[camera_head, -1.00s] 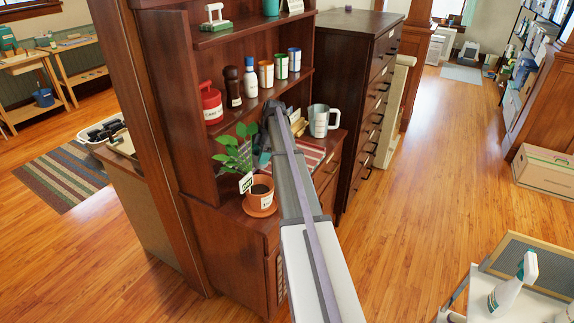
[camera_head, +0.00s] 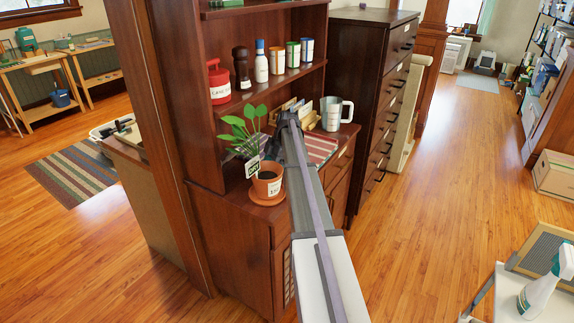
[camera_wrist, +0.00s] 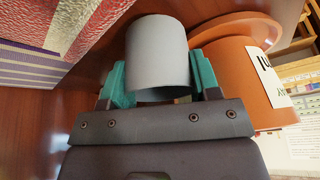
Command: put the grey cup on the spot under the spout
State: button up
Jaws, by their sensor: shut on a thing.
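The grey cup (camera_wrist: 157,52) is between the two teal fingers of my gripper (camera_wrist: 158,82) in the wrist view. The fingers press on its sides, and its open rim faces the camera. An orange plant pot (camera_wrist: 242,80) on its saucer is close beside the cup and right finger; I cannot tell if they touch. In the head view, my arm reaches to the cabinet top, where my wrist hides the cup and fingers. I cannot make out a spout or a marked spot in either view.
The potted plant (camera_head: 267,187) stands at the cabinet's front left. A striped cloth (camera_head: 322,149) lies right of my wrist, with a metal mug (camera_head: 332,114) behind it. A shelf of jars (camera_head: 276,60) overhangs the back. A dark drawer chest (camera_head: 370,80) stands to the right.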

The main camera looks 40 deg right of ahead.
jog(key=shift+f, duration=0.45)
jog(key=o, duration=0.6)
jog(key=shift+r+p, duration=0.5)
jog(key=shift+p, duration=0.05)
jog(key=p+v, duration=1)
jog(key=v, duration=0.1)
jog(key=shift+d+r+p, duration=0.25)
jog(key=shift+r+p, duration=0.05)
jog(key=shift+p, duration=0.05)
jog(key=o, duration=0.4)
jog(key=shift+f, duration=0.2)
